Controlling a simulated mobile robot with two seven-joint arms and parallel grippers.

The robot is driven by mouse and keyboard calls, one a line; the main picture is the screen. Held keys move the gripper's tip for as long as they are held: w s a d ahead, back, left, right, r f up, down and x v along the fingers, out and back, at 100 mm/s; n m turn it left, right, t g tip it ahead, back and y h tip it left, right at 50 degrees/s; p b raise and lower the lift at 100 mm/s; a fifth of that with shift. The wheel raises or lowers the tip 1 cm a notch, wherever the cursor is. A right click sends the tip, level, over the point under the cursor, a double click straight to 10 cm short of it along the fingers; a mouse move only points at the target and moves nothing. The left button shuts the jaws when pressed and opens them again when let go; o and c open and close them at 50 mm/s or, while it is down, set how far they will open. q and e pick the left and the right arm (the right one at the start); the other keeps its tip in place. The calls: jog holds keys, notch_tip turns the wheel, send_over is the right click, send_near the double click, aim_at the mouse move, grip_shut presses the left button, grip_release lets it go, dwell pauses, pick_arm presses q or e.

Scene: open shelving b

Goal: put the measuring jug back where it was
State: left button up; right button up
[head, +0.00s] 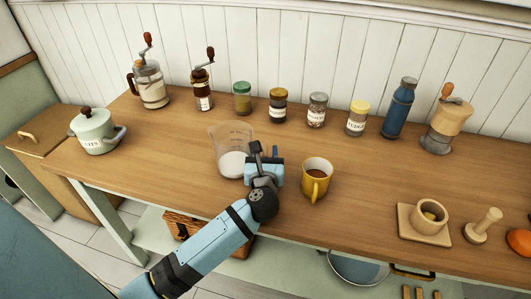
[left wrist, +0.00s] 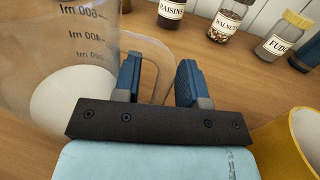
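The clear measuring jug (head: 228,142), with white contents in its lower part, stands upright on the wooden counter left of the yellow mug. In the left wrist view the jug (left wrist: 75,60) fills the left side, with its printed scale showing. My left gripper (head: 264,158) is at the jug's right side, by its handle. In the left wrist view the gripper (left wrist: 158,82) has its fingers apart, and the clear handle (left wrist: 160,62) shows between and behind them. I cannot tell whether a finger touches it. My right gripper is not in view.
A yellow mug (head: 316,181) with brown contents stands close right of the gripper. Labelled jars (head: 278,105), grinders (head: 202,90) and a blue bottle (head: 398,110) line the back. A pale green lidded pot (head: 95,133) stands left. The counter (head: 165,140) between pot and jug is clear.

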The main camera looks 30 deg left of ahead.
pick_arm(q)
jog(key=shift+s+r, duration=0.1)
jog(key=shift+r, duration=0.05)
jog(key=v, duration=1.2)
